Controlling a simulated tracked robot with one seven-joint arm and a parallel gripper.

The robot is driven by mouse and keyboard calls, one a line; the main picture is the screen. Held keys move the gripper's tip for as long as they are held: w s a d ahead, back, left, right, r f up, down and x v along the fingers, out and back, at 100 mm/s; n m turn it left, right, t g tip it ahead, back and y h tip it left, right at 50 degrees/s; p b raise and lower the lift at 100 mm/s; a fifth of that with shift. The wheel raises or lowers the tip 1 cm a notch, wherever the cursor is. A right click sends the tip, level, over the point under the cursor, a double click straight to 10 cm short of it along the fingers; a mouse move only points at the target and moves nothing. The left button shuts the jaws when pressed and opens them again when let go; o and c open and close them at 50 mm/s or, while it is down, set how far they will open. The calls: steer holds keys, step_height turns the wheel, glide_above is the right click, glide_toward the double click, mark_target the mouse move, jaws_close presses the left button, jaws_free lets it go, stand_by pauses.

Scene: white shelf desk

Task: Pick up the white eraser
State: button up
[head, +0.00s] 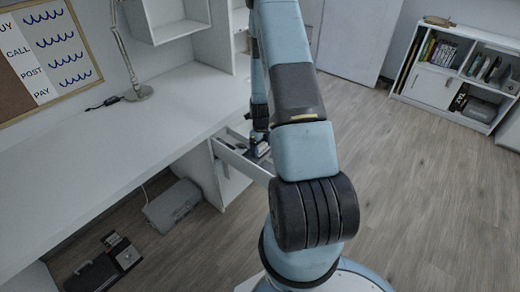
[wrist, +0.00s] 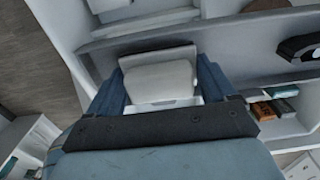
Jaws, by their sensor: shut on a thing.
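The white eraser (wrist: 158,82) is a pale block held between the two blue fingers of my gripper (wrist: 160,76) in the wrist view. My gripper is shut on it, with a finger against each side. In the head view my gripper (head: 258,148) is small, at the open drawer (head: 228,156) under the desk, and I cannot make out the eraser there. Part of the drawer is hidden behind my arm.
The white desk (head: 120,150) holds a lamp (head: 139,93). A grey case (head: 172,205) lies on the floor below. In the wrist view, a black object (wrist: 301,46) is at right, above orange (wrist: 264,111) and teal (wrist: 283,91) items. Open floor lies right of my arm.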

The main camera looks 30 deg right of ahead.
steer(key=shift+r, duration=0.3)
step_height(320, 180, up, 2)
steer(key=shift+r, duration=0.15)
steer(key=s+r, duration=0.1)
steer(key=r, duration=0.1)
steer(key=s+r, duration=0.1)
steer(key=s, duration=0.1)
steer(key=s+r, duration=0.1)
steer(key=r, duration=0.1)
steer(key=shift+s+a+r, duration=0.2)
steer(key=shift+a+r, duration=0.1)
steer(key=shift+a, duration=0.1)
steer(key=s+a+r, duration=0.1)
steer(key=s+r, duration=0.3)
steer(key=s, duration=0.5)
steer(key=shift+s+a+r, duration=0.2)
steer(key=shift+a, duration=0.05)
